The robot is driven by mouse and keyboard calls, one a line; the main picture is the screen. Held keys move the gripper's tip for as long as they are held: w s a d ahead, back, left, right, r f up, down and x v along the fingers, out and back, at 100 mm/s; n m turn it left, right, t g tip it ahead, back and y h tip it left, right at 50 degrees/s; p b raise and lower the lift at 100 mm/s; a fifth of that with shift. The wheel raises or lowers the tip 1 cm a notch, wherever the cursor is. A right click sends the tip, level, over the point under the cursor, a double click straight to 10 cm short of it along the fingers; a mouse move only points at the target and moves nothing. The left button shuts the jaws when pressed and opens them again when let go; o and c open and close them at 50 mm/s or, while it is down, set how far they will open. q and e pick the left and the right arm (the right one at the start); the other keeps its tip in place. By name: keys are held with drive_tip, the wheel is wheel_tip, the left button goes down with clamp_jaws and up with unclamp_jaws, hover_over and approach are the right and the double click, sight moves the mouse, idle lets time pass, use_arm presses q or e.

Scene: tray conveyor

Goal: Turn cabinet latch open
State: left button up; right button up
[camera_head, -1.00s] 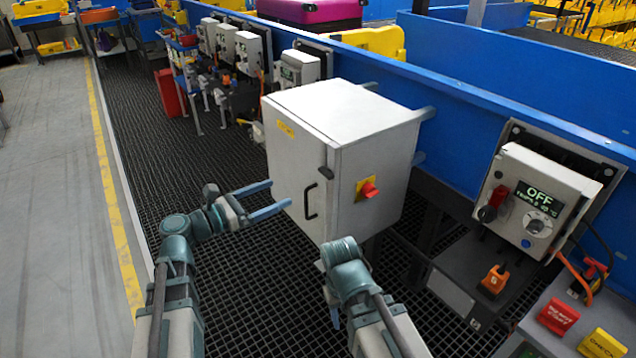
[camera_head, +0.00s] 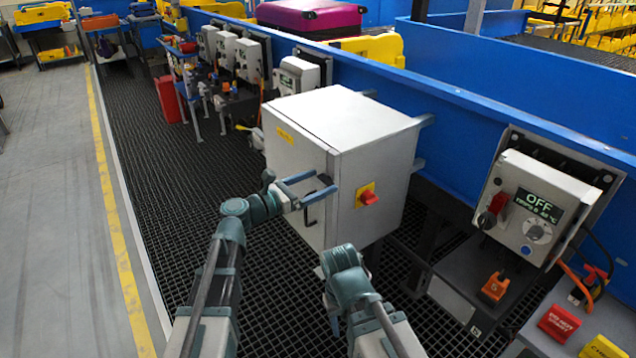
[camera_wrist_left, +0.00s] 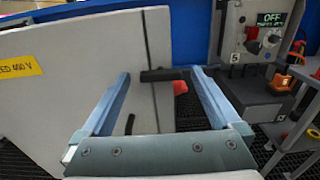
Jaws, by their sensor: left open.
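The grey cabinet (camera_head: 378,150) stands with its door toward my left arm. A black handle (camera_head: 308,208) is on the door, and a red knob on a yellow plate (camera_head: 368,198) is on the adjoining side. My left gripper (camera_head: 325,181) is open in front of the door's edge, at the upper part of the handle. In the left wrist view a black bar (camera_wrist_left: 163,75) of the handle lies between the open fingertips, and the red knob (camera_wrist_left: 181,87) shows behind it. Contact cannot be told. My right arm is bent below the cabinet; its fingers are mostly hidden.
A grey control box (camera_head: 535,205) reading OFF hangs on the blue conveyor wall (camera_head: 470,125) at right. Red and yellow blocks lie on a grey shelf (camera_head: 590,330) at lower right.

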use_arm(q)
drive_tip(key=shift+w+d, duration=0.15)
drive_tip(key=shift+d, duration=0.1)
drive_tip(key=c, duration=1.4)
drive_tip(key=shift+o, duration=0.2)
